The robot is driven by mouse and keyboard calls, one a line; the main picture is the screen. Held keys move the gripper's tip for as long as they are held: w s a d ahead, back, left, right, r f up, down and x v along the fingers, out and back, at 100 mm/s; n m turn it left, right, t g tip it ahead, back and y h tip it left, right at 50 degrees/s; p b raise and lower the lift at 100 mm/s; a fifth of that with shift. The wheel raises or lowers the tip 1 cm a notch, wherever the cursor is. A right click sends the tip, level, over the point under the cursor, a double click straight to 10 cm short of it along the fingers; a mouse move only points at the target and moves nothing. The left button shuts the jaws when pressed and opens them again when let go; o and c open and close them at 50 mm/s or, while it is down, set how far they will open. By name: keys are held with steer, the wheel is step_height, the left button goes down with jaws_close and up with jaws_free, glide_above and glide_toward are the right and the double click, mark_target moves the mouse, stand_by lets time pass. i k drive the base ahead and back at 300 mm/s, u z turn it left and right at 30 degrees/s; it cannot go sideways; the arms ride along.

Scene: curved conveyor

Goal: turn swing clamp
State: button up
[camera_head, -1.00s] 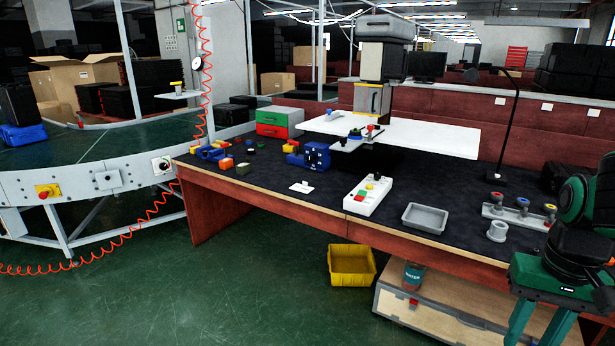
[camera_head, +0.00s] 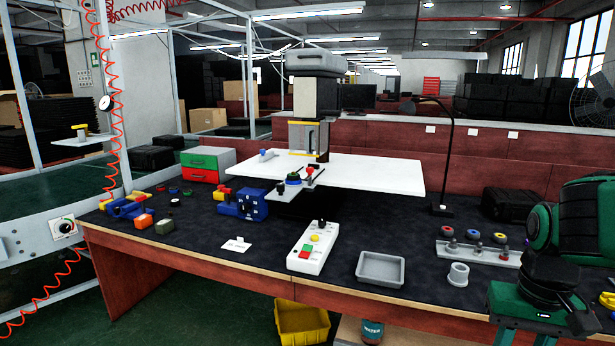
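A small fixture (camera_head: 293,180) with a blue round part, a red-topped knob and dark bar-like parts sits at the front edge of the white plate (camera_head: 380,176). It looks like the swing clamp, but it is too small to tell which way its arm points. My gripper (camera_head: 524,339) hangs at the bottom right, below a green and black wrist. Its two green fingers stand apart with nothing seen between them; their tips are cut off by the picture edge. It is far to the right of the fixture and touches nothing I can see.
A white button box (camera_head: 313,252), a grey tray (camera_head: 381,268), a grey holder with knobs (camera_head: 470,249) and a blue vise-like block (camera_head: 243,204) stand on the dark bench. A thin black lamp (camera_head: 445,160) rises behind. A grey machine column (camera_head: 316,95) stands over the plate.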

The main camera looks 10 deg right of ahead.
mark_target(309, 170)
steer(key=k, duration=1.25)
steer(key=u, duration=0.6)
steer(key=i, duration=2.35)
steer(key=z, duration=0.45)
